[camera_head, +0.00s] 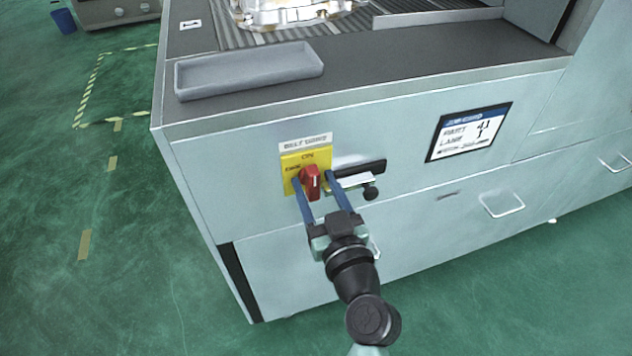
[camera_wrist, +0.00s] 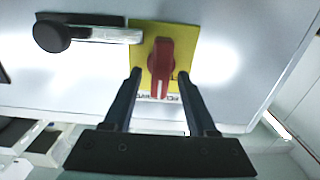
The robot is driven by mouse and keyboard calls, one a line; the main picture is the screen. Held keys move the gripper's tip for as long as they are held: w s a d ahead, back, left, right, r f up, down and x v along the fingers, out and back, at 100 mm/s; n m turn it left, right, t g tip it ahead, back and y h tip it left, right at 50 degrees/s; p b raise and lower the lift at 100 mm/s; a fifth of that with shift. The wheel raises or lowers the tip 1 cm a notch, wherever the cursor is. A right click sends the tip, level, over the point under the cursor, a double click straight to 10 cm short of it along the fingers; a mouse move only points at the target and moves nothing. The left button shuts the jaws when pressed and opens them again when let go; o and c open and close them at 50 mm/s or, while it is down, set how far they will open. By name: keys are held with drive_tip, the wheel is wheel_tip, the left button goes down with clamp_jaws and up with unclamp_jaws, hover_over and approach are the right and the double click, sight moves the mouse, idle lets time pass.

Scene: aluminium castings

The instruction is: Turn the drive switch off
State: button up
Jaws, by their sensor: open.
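The drive switch is a red rotary handle (camera_head: 312,183) on a yellow plate (camera_head: 291,160), set in the front of a pale machine cabinet. A label above the plate appears to name the switch, but its small text is hard to read. My gripper (camera_head: 312,179) is open, with its two blue fingers on either side of the red handle. In the wrist view the handle (camera_wrist: 160,68) stands upright in the picture, between the fingertips (camera_wrist: 160,73). A gap shows on each side, so the fingers do not visibly grip it.
A black slot with a pale lever and black knob (camera_head: 371,193) sits just right of the switch. A grey tray (camera_head: 250,74) rests on the cabinet top, with a metal casting (camera_head: 290,14) behind it. A job card (camera_head: 468,132) is further right.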

drive_tip(key=shift+w, duration=0.1)
clamp_jaws()
drive_tip(key=shift+m, duration=0.3)
drive_tip(key=m, duration=0.2)
drive_tip(key=m+b, duration=0.1)
drive_tip(key=shift+d+f+m, duration=0.1)
drive_tip(key=shift+d+m, duration=0.1)
drive_tip(key=shift+m, duration=0.2)
drive_tip(key=m, duration=0.4)
drive_tip(key=shift+w+d+f, duration=0.1)
drive_tip(key=shift+d, duration=0.05)
drive_tip(key=shift+d+f+m+p, duration=0.15)
drive_tip(key=shift+m+p, duration=0.4)
drive_tip(key=shift+m, duration=1.8)
drive_tip(key=shift+f+m+p, duration=0.25)
drive_tip(key=shift+m+p, duration=0.3)
drive_tip(key=shift+m, duration=1.8)
